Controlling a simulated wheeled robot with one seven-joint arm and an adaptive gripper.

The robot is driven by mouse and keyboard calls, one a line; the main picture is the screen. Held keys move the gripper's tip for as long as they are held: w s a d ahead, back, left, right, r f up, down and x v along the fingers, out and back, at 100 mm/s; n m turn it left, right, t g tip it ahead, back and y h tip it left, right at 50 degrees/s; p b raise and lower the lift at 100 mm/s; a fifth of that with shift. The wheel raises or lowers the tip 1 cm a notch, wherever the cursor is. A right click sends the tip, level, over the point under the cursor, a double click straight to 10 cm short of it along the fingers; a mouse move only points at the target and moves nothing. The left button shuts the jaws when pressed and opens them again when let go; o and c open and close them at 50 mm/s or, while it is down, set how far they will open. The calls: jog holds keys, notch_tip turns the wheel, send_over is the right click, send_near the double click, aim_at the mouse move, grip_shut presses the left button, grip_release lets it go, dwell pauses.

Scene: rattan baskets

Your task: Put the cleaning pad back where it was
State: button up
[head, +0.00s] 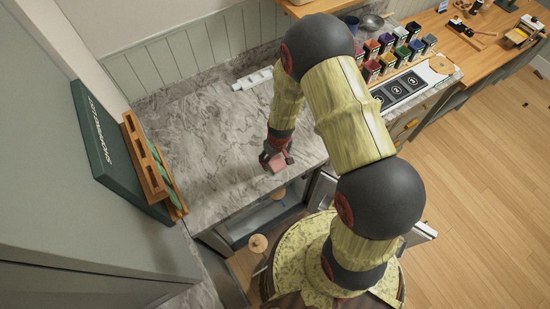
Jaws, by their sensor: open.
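A small pinkish-red block (279,164), which looks like the cleaning pad, is at the front edge of the grey marble counter (205,125). My gripper (276,157) is right at it, pointing down, with its dark fingers open close to the block's sides. From this angle I cannot tell whether the fingers touch it, or whether it rests on the counter or sits slightly above it. My arm hides part of the counter behind.
A wooden rack (150,165) with something green leans by a dark green box (100,135) at left. A white item (252,79) lies at the back. An open drawer (268,217) sits below the counter edge. Several coloured tins (387,42) stand at right. The counter's middle is clear.

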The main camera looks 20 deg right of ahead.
notch_tip(320, 180, up, 11)
jog(key=s, duration=0.1)
notch_tip(320, 180, up, 11)
jog(key=t, duration=0.1)
send_over(277, 163)
jog(key=s+r+m+t, duration=0.1)
jog(key=s+r, duration=0.7)
jog(key=r, duration=0.4)
jog(key=s+r+m+t, duration=0.1)
jog(key=s+r+t, duration=0.1)
jog(key=s+r, duration=0.6)
notch_tip(277, 163, up, 4)
jog(key=shift+s+a+r+b, duration=0.2)
jog(key=shift+s+b, duration=0.1)
jog(key=shift+s, duration=0.1)
